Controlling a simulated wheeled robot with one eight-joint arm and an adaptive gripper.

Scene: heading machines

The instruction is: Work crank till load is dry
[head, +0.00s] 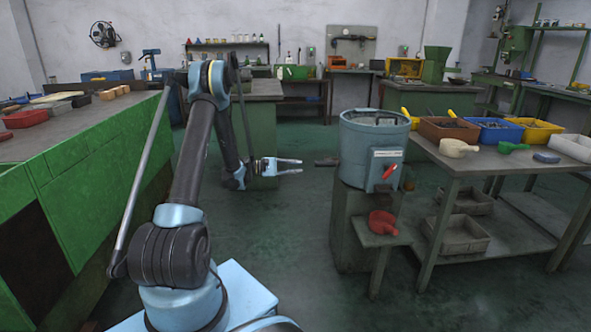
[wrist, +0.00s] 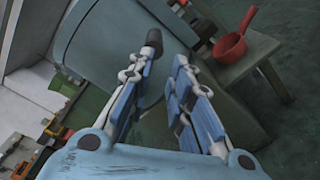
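A blue-grey round drum machine (head: 360,150) stands on a grey-green pedestal in the middle right of the head view. Its dark crank handle (head: 326,162) sticks out from the left side toward my gripper (head: 290,166). My gripper is open and empty, its fingers pointing at the handle with a small gap between. In the wrist view the dark handle (wrist: 154,42) shows just beyond and between the fingertips (wrist: 157,70), in front of the drum wall (wrist: 90,45). A red lever (head: 390,171) sits on the drum's front. The load inside the drum is hidden.
A red scoop (head: 383,220) rests on a small shelf (head: 377,238) below the drum; it also shows in the wrist view (wrist: 230,48). A bench (head: 480,168) with bins stands close on the right. A green counter (head: 80,160) is on the left. Floor between is clear.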

